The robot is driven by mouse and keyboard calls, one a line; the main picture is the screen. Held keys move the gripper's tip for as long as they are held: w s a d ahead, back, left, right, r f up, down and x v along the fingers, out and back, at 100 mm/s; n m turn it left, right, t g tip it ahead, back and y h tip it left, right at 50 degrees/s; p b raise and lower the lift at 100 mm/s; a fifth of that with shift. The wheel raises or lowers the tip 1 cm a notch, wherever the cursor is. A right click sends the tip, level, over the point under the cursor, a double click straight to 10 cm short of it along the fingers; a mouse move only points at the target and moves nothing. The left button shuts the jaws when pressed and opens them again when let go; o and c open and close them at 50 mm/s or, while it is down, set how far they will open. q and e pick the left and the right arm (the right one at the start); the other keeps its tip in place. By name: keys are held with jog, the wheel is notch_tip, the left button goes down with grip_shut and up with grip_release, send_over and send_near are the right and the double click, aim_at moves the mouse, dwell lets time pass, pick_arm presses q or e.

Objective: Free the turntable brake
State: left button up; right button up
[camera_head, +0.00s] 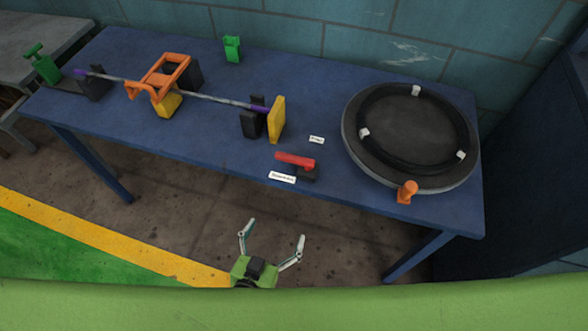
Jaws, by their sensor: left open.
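The round dark turntable (352,130) lies at the right end of the blue table, with a black ring (379,118) and white clips on it. An orange knob-like piece (407,192) stands at its front edge. A red lever (295,160) on a dark base sits left of the turntable near the table's front edge, beside a small white label (282,177) whose text is too small to read. I cannot tell which piece is the brake. My left gripper (277,230) is open and empty, in front of the table and apart from everything. My right gripper is out of view.
The blue table (225,135) also bears a long rod (215,99) on dark stands, with an orange frame (165,75) and a yellow plate (276,119). Green pieces stand at the back (232,49) and far left (45,67). A wall closes the back.

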aim_at(293, 161)
pick_arm(q)
notch_tip(293, 161, up, 14)
jog(key=w+d+t+b, duration=0.1)
jog(key=w+t+b, duration=0.1)
jog(key=t, duration=0.2)
jog(key=shift+n, duration=0.3)
jog(key=x, duration=0.4)
jog(key=p+x, duration=0.1)
jog(key=x, duration=0.8)
jog(key=shift+w+d+f+p, duration=0.1)
jog(key=shift+d+f+p, duration=0.05)
jog(key=shift+d+p, duration=0.2)
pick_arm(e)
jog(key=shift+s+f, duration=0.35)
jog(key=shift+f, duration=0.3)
pick_arm(q)
jog(key=c, duration=1.6)
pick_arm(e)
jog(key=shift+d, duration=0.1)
